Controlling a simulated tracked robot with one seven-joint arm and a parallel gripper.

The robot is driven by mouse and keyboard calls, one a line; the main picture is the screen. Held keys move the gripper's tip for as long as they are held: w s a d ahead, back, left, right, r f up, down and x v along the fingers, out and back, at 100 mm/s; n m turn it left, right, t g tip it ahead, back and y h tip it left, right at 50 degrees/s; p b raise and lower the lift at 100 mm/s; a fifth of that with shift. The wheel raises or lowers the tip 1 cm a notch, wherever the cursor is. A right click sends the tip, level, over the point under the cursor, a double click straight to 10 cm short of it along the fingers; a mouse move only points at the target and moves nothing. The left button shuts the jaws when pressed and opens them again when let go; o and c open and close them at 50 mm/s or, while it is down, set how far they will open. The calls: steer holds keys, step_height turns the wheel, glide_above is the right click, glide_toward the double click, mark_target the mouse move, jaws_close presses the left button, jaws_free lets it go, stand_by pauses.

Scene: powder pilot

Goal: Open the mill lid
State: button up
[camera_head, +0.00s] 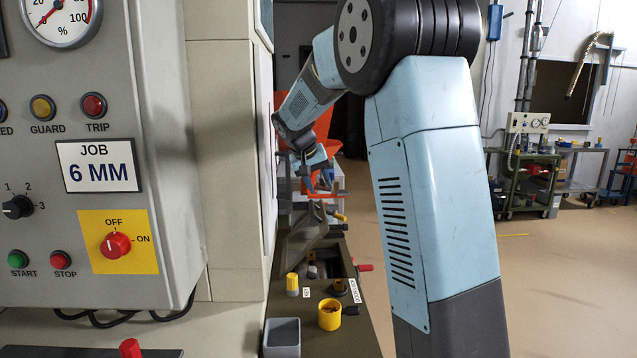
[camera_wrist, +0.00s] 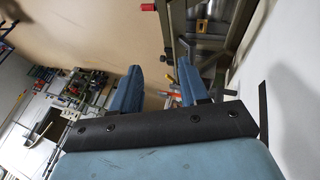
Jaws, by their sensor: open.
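The mill is set in a dark green bench (camera_head: 305,338) in the head view. A grey-green plate that looks like the mill lid (camera_head: 304,232) stands tilted up at the back of a dark opening (camera_head: 331,266). Its exact angle is hard to tell. My gripper (camera_head: 319,176) is above and beyond this plate, apart from it as far as I can see. In the wrist view my gripper (camera_wrist: 158,82) has its two blue fingers spread with nothing between them. Green-grey metalwork and a red handle (camera_wrist: 148,7) show beyond the fingers.
A yellow cup (camera_head: 329,315), a yellow knob (camera_head: 292,283) and a grey bin (camera_head: 281,338) are at the near end of the bench. A control panel (camera_head: 85,215) and cream wall stand close on the left. Open floor (camera_head: 560,270) lies right.

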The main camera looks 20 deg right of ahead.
steer(key=shift+s+r, duration=0.15)
steer(key=shift+s, duration=0.15)
steer(key=shift+c, duration=0.2)
